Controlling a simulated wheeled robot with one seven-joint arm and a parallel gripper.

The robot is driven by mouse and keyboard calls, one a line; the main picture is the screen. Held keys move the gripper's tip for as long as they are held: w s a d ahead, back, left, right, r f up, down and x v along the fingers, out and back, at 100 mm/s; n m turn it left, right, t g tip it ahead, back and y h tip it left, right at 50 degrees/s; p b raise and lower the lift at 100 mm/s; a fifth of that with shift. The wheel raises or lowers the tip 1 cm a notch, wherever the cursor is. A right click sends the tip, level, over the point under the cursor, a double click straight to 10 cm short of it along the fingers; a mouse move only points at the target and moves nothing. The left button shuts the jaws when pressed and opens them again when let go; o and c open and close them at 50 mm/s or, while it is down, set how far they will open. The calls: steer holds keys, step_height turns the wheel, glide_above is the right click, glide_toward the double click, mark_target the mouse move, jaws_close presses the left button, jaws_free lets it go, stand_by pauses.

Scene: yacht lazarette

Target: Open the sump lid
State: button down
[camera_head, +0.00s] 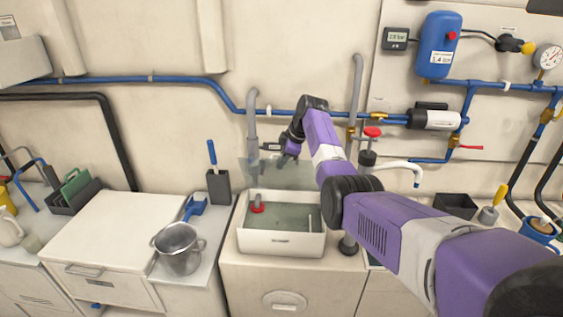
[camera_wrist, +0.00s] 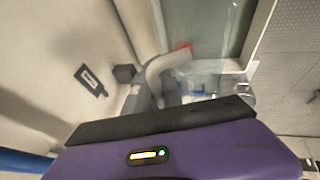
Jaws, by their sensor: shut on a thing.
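The sump is a white box (camera_head: 256,243) on the middle cabinet, with greenish water and a red float (camera_head: 258,206) inside. Its clear lid (camera_head: 258,174) stands raised and tilted up at the back, leaving the box top uncovered. My gripper (camera_head: 284,159) is at the lid's upper edge and shut on it; the fingertips are small and partly hidden in the head view. In the wrist view the sump's pale rim (camera_wrist: 258,32), a blurred red spot (camera_wrist: 184,47) and a clear piece of the lid (camera_wrist: 215,82) show. A grey bent pipe (camera_wrist: 164,68) is close by.
Grey pipes (camera_head: 253,122) and a blue pipe (camera_head: 180,80) run on the wall behind. A red-knobbed valve (camera_head: 371,134) stands right of the sump. A metal pot (camera_head: 178,252) and a dark holder (camera_head: 218,187) stand left. My arm covers part of the right counter.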

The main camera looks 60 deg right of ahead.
steer(key=shift+f, duration=0.1)
steer(key=c, duration=1.8)
jaws_free()
steer(key=shift+o, duration=0.2)
steer(key=shift+b+v, duration=0.65)
steer(key=shift+v, duration=3.3)
